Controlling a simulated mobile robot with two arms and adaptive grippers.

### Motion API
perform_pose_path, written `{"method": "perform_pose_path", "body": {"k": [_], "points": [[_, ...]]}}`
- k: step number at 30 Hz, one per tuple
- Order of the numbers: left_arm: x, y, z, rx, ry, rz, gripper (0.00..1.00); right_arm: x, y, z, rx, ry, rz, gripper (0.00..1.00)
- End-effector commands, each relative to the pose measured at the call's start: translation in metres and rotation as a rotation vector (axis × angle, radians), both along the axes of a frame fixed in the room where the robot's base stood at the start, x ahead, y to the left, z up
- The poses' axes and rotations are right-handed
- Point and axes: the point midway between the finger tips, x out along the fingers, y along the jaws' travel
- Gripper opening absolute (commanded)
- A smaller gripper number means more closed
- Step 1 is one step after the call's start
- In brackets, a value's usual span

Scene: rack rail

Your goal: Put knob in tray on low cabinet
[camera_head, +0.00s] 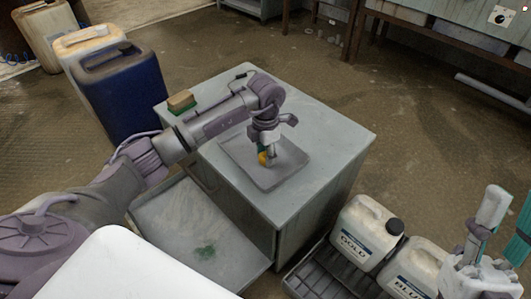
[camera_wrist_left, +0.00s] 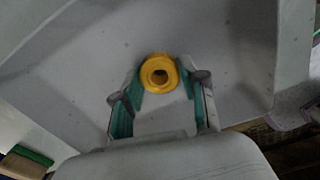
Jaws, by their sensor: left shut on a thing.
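The yellow knob (camera_head: 263,158) is a round ring with a dark hole, also seen in the left wrist view (camera_wrist_left: 159,72). My left gripper (camera_head: 268,157) is shut on it, with green pads on both sides of the knob. The grey tray (camera_head: 283,177) lies on the low cabinet (camera_head: 325,130). Knob and gripper are over the tray's inside; whether the knob touches the tray floor I cannot tell. My right gripper (camera_head: 506,225) is at the right edge, partly cut off, its fingers apart and nothing seen between them.
A green-and-tan block (camera_head: 181,101) lies at the cabinet top's left corner. An open drawer or shelf (camera_head: 180,228) juts out at the front left.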

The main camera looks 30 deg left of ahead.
Motion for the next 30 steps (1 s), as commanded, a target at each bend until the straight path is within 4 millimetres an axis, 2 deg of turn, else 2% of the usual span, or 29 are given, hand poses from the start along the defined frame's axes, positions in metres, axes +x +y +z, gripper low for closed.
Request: {"method": "perform_pose_path", "body": {"k": [1, 5, 17, 23, 30], "points": [[0.000, 0.000, 0.000, 0.000, 0.000, 0.000, 0.47, -0.001, 0.000, 0.000, 0.001, -0.004, 0.000, 0.37], [0.000, 0.000, 0.000, 0.000, 0.000, 0.001, 0.67, 0.000, 0.000, 0.000, 0.001, -0.002, 0.000, 0.37], [0.000, 0.000, 0.004, -0.001, -0.001, 0.001, 0.67, 0.003, 0.001, 0.000, -0.006, 0.019, 0.000, 0.37], [0.001, 0.000, 0.030, 0.001, -0.003, 0.001, 0.67, 0.033, 0.006, -0.017, -0.066, 0.216, -0.012, 0.37], [0.001, 0.001, 0.072, 0.001, -0.003, 0.001, 0.67, 0.070, 0.009, -0.058, -0.159, 0.538, -0.029, 0.37]]}}
